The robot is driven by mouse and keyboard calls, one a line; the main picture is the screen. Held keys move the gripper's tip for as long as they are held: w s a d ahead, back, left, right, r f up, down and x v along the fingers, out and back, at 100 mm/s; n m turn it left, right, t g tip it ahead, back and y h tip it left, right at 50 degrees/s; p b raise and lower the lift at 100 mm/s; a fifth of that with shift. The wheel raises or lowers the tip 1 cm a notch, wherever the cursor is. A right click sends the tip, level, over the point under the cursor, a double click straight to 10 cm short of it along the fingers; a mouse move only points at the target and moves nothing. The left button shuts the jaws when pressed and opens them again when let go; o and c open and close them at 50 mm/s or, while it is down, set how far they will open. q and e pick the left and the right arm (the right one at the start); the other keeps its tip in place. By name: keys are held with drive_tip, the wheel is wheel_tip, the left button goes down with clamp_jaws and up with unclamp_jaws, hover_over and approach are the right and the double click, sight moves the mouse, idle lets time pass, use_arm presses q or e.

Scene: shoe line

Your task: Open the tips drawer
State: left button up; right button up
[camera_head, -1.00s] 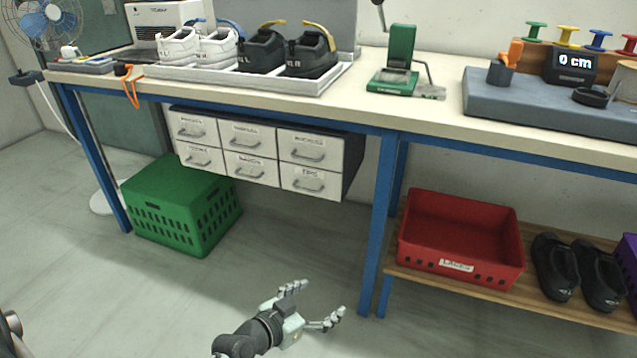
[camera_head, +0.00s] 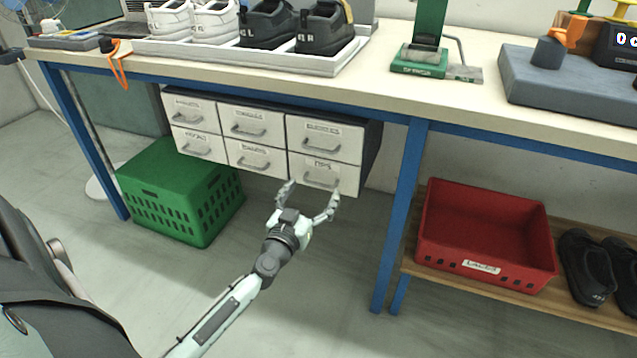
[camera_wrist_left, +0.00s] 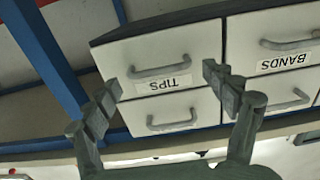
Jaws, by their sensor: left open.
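The tips drawer (camera_head: 323,174) is the bottom right drawer of a white six-drawer cabinet under the bench. It is shut, with a grey bar handle below its label. In the left wrist view the tips drawer (camera_wrist_left: 170,66) appears upside down, its label reading TIPS. My left gripper (camera_head: 309,202) is open and empty, just in front of and slightly below this drawer. In the left wrist view the fingers of my left gripper (camera_wrist_left: 162,88) are spread on either side of the handle, apart from it. My right gripper is not in view.
The bands drawer (camera_head: 256,158) is directly left of the tips drawer. A blue bench leg (camera_head: 399,215) stands to the right. A green crate (camera_head: 180,195) is on the floor at left, and a red crate (camera_head: 485,240) is on the low shelf. The floor in front is clear.

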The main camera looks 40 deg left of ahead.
sight(318, 184)
use_arm(q)
drive_tip(key=x, duration=0.3)
drive_tip(key=shift+w, duration=0.2)
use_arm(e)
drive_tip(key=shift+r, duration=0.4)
use_arm(q)
drive_tip(key=shift+c, duration=0.2)
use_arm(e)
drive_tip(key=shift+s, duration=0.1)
